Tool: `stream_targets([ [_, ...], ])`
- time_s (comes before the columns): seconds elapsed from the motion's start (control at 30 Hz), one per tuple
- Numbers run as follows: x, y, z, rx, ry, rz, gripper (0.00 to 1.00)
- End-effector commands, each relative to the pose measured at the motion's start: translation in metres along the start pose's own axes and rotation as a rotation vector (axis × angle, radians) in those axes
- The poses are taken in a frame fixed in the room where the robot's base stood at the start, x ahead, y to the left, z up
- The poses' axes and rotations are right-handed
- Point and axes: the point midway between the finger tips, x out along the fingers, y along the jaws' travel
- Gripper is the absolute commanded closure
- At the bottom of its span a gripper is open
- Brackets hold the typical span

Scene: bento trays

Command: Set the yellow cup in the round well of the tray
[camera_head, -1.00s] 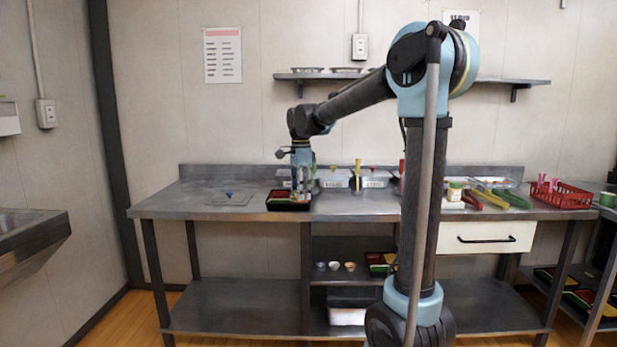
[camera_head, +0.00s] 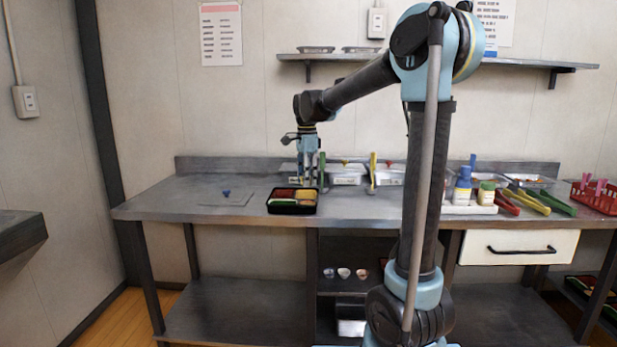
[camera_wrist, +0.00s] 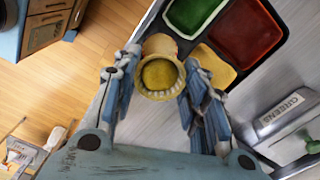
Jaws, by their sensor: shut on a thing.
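The yellow cup (camera_wrist: 160,75) is between the two fingers of my gripper (camera_wrist: 160,82) in the wrist view, its mouth facing the camera. The fingers touch it on both sides. The black bento tray (camera_head: 292,211) is on the steel table in the head view, and my gripper (camera_head: 309,184) is by its right rear corner. The tray's green, red and yellow-white compartments show at the top right of the wrist view, beside the cup. I cannot make out a round well in either view. The cup is too small to tell in the head view.
A bin labelled GREENS (camera_wrist: 285,117) is at the right of the wrist view. Lidded bins (camera_head: 346,178) line the back of the table. Bottles (camera_head: 463,188) and a red basket (camera_head: 595,197) are to the right. A flat grey mat (camera_head: 226,197) lies left of the tray.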

Motion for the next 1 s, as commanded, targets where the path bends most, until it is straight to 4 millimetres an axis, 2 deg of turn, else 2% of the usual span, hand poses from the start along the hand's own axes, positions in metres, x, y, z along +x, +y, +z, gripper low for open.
stream_targets([
  [0.3, 0.024, 0.0, -0.007, 0.01, 0.0, 0.0, 0.7],
  [0.93, 0.073, 0.0, -0.007, 0.01, 0.0, 0.0, 0.69],
  [1.0, 0.077, 0.0, -0.007, 0.01, 0.0, -0.001, 0.72],
])
